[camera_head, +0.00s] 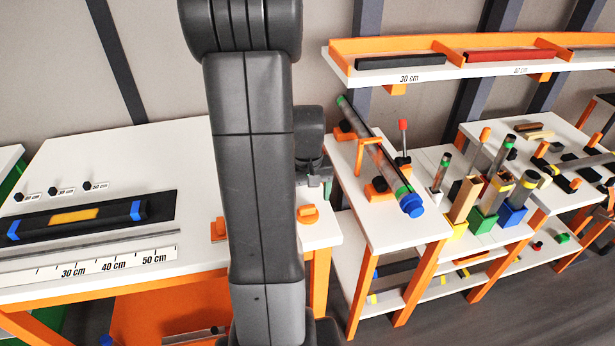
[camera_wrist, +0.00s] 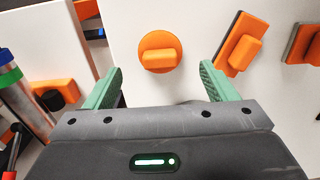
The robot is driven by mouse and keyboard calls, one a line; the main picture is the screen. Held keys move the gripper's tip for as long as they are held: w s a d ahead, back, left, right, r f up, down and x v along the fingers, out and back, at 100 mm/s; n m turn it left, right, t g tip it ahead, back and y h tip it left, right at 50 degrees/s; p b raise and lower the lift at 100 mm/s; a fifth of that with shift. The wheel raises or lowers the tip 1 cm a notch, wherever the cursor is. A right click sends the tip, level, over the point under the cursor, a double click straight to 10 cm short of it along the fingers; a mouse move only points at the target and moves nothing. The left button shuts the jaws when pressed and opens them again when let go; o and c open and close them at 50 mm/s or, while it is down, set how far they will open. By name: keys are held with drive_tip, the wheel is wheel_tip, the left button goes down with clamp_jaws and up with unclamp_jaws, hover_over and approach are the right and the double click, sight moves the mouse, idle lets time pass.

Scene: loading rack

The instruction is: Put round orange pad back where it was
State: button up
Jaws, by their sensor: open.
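The round orange pad (camera_wrist: 160,52) lies flat on the white tabletop in the wrist view, its raised block-shaped handle facing up. In the head view it shows as a small orange piece (camera_head: 307,214) near the table's right end, beside my arm. My gripper (camera_wrist: 160,86) is open, with its two green fingers spread to either side of the pad's near side. Nothing is between the fingers, and they do not touch the pad. In the head view my gripper (camera_head: 322,184) is partly hidden behind my arm, above the table edge.
A rectangular orange pad (camera_wrist: 240,45) lies close to the right finger in the wrist view, with another pad (camera_wrist: 303,42) beyond. A rack table (camera_head: 385,232) with a slanted tube (camera_head: 378,150) stands to the right. A ruler (camera_head: 90,262) lies on the left table.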

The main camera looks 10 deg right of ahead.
sight(308, 207)
wheel_tip(308, 207, up, 7)
idle(0.3)
wheel_tip(308, 207, down, 12)
drive_tip(key=shift+f, duration=0.1)
drive_tip(key=shift+r, duration=0.95)
